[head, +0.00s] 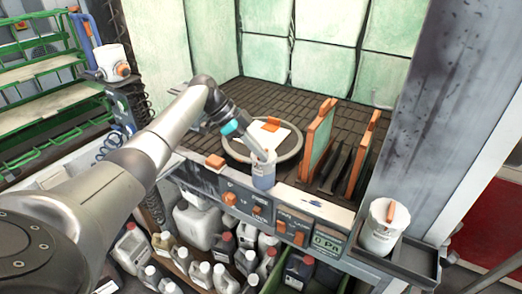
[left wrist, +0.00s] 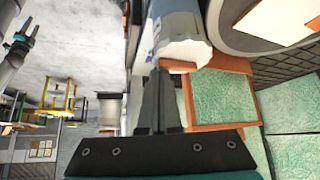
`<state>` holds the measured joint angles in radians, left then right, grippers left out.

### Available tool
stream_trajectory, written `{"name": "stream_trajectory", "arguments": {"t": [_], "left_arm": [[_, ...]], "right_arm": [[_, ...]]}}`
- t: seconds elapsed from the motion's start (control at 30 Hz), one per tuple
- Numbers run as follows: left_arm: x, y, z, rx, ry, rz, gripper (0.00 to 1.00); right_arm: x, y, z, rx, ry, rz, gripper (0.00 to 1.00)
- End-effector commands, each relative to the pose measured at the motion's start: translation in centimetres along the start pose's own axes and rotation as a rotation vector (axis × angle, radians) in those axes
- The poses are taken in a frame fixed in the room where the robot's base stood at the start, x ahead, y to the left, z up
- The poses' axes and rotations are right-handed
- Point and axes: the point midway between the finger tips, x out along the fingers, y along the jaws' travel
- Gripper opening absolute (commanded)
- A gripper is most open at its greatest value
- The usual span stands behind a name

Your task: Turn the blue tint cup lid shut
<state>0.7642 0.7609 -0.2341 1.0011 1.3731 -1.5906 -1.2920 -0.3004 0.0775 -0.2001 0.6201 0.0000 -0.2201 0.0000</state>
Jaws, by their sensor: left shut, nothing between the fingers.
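The blue tint cup (head: 263,174) stands upright at the front edge of the booth's grated floor, in front of the round turntable. My left gripper (head: 258,154) reaches down at the cup's top from the upper left in the head view. In the left wrist view its fingers (left wrist: 158,76) are shut with nothing between them, close beside the pale end of the cup (left wrist: 180,40). I cannot tell whether they touch it. The lid is not clearly distinguishable. What looks like my right gripper (left wrist: 27,36) shows small at the left edge of the left wrist view.
The turntable (head: 235,153) carries a white sheet with an orange block (head: 271,124). Orange-framed panels (head: 318,140) stand right of the cup. A white pot (head: 382,228) sits on a side tray (head: 410,258). Several bottles (head: 197,222) fill the space below.

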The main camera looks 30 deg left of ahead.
Motion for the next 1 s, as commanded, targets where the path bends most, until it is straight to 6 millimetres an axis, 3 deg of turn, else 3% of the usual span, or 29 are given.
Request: {"name": "stream_trajectory", "arguments": {"t": [0.77, 1.0], "left_arm": [[-0.1, 0.0, 0.2, -0.001, 0.000, 0.000, 0.00], [0.2, -0.7, 0.1, -0.002, 0.001, -0.001, 0.00]], "right_arm": [[-0.1, 0.1, 0.0, 0.000, 0.000, 0.001, 0.50], [0.9, 0.2, 0.1, -0.001, 0.000, 0.003, 0.50]]}}
